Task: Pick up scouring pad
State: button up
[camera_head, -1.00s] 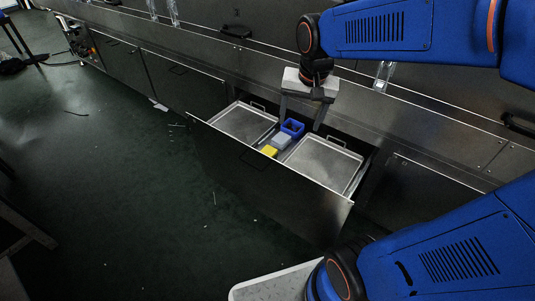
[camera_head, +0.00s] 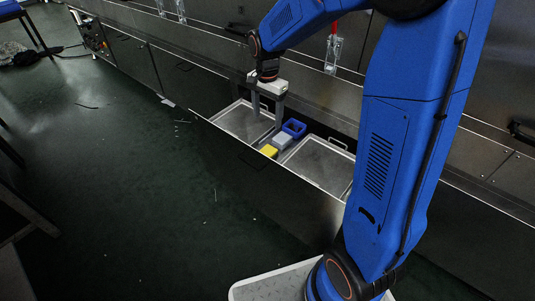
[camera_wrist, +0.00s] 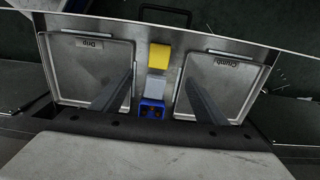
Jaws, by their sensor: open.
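An open drawer (camera_head: 240,150) holds a yellow block (camera_head: 269,151), a pale grey block (camera_head: 282,140) and a blue open-topped holder (camera_head: 294,128) in a row between two metal trays. The frames do not make clear which one is the scouring pad. In the wrist view the yellow block (camera_wrist: 159,57) lies farthest, then the grey block (camera_wrist: 157,86), then the blue holder (camera_wrist: 151,109) with something dark inside. My gripper (camera_head: 268,117) is open and empty, pointing down above the drawer. In the wrist view its fingers (camera_wrist: 160,76) frame the row from both sides, apart from it.
One tray (camera_wrist: 90,70) is labelled "Drip", the other (camera_wrist: 215,83) "Crumb". The drawer front has a handle (camera_wrist: 165,14). Steel cabinet fronts (camera_head: 180,70) stand behind the drawer. The dark green floor (camera_head: 130,190) before it is mostly clear.

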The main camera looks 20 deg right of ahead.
aim_at(267, 151)
notch_tip(267, 151, down, 17)
jog(key=shift+s+r, duration=0.1)
jog(key=shift+r, duration=0.05)
jog(key=c, duration=1.2)
notch_tip(267, 151, up, 10)
dwell(0.5)
